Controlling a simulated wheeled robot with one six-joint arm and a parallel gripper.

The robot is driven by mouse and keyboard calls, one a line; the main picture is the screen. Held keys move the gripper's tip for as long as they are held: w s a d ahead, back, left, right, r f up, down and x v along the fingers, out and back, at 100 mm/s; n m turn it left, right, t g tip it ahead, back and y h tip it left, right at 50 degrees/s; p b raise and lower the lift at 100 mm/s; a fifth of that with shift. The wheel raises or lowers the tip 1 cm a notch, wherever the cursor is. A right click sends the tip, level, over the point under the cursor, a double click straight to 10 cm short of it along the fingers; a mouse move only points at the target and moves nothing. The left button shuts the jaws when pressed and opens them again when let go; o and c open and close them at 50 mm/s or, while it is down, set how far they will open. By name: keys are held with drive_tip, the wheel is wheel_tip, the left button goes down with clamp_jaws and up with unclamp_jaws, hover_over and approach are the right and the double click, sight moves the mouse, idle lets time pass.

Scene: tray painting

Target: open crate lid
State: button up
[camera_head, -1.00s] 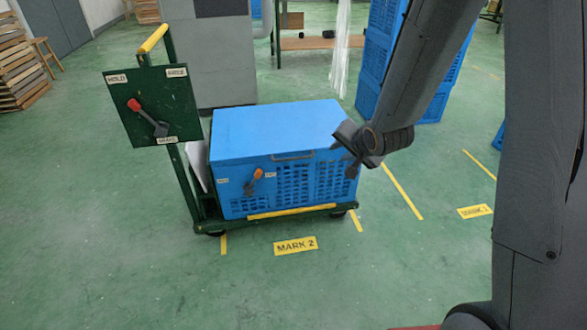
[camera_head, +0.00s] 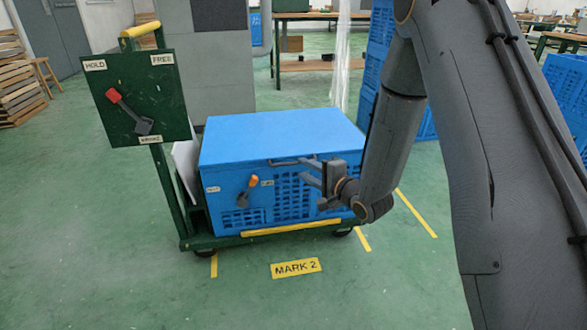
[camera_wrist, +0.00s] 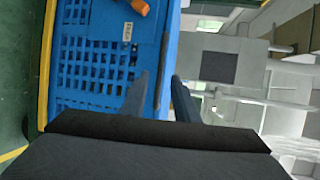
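The blue crate (camera_head: 225,180) stands on a green cart (camera_head: 190,240), with its flat blue lid (camera_head: 280,133) closed. A thin grey handle (camera_head: 288,162) runs along the lid's front edge. An orange-tipped lever (camera_head: 252,182) sits on the crate's front between small labels; its orange tip also shows in the wrist view (camera_wrist: 140,7). My gripper (camera_head: 304,173) is at the crate's front, near the handle's right end. In the wrist view its two fingers (camera_wrist: 158,100) are apart with a gap between them. A dark bar, seemingly the handle (camera_wrist: 166,72), lies just ahead of that gap; contact cannot be told.
A green panel (camera_head: 135,98) with a red-tipped brake lever (camera_head: 125,106) rises at the cart's left. A yellow floor plate reads MARK 2 (camera_head: 296,268). Stacked blue crates (camera_head: 382,40) stand behind right. The floor before the cart is clear.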

sight(293, 164)
drive_tip(key=b+x, duration=0.2)
drive_tip(key=x, duration=0.5)
drive_tip(key=shift+w+a+b, duration=0.1)
drive_tip(key=shift+b, duration=0.2)
drive_tip(key=c, duration=0.6)
drive_tip(key=shift+f, duration=0.1)
clamp_jaws()
